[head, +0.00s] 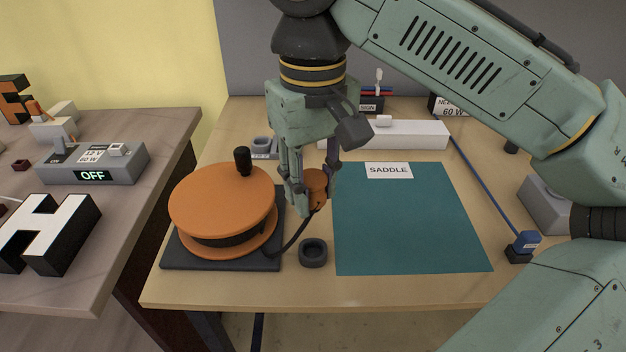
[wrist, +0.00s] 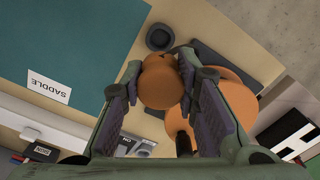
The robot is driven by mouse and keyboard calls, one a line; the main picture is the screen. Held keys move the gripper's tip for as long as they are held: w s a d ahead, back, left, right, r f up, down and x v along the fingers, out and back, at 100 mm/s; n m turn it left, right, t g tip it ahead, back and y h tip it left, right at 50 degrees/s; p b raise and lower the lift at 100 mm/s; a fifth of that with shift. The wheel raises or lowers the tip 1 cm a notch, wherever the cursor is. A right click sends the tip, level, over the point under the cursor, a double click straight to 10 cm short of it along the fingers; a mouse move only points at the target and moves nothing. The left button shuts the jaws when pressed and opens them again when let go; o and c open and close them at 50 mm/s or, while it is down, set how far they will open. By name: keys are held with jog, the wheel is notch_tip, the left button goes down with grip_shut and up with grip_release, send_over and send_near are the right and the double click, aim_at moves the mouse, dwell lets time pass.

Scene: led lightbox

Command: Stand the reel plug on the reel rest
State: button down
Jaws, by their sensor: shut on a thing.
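The orange reel plug (head: 316,184) is between the fingers of my gripper (head: 305,200), with a dark cable running down from it to the reel. In the wrist view the plug (wrist: 160,82) sits between the two finger pads (wrist: 165,95). The gripper is shut on it and holds it above the table, between the reel and the teal mat. A dark round ring (head: 313,252), which looks like the reel rest, lies on the table in front of and below the plug, apart from it. The ring also shows in the wrist view (wrist: 160,38). The plug's lower end is partly hidden.
The orange cable reel (head: 221,198) with a black knob stands on a dark base at left. A teal mat (head: 410,225) labelled SADDLE lies at right. A white power strip (head: 410,134) is behind; a blue plug (head: 526,242) stands at far right. A side table holds a box reading OFF (head: 93,163).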

aim_at(314, 212)
jog(key=shift+s+r+p, duration=0.1)
jog(key=shift+p, duration=0.25)
notch_tip(314, 212, down, 5)
jog(key=b, duration=0.2)
jog(key=shift+b, duration=0.3)
jog(key=shift+f+b, duration=0.55)
jog(key=shift+f, duration=0.95)
jog(key=shift+p, duration=0.7)
jog(key=shift+f+b, duration=0.75)
jog(key=shift+f, duration=0.45)
jog(key=c, duration=1.2)
grip_release()
jog(key=shift+r, duration=0.15)
notch_tip(314, 212, up, 8)
jog(key=p, duration=0.7)
jog(key=shift+p, duration=0.3)
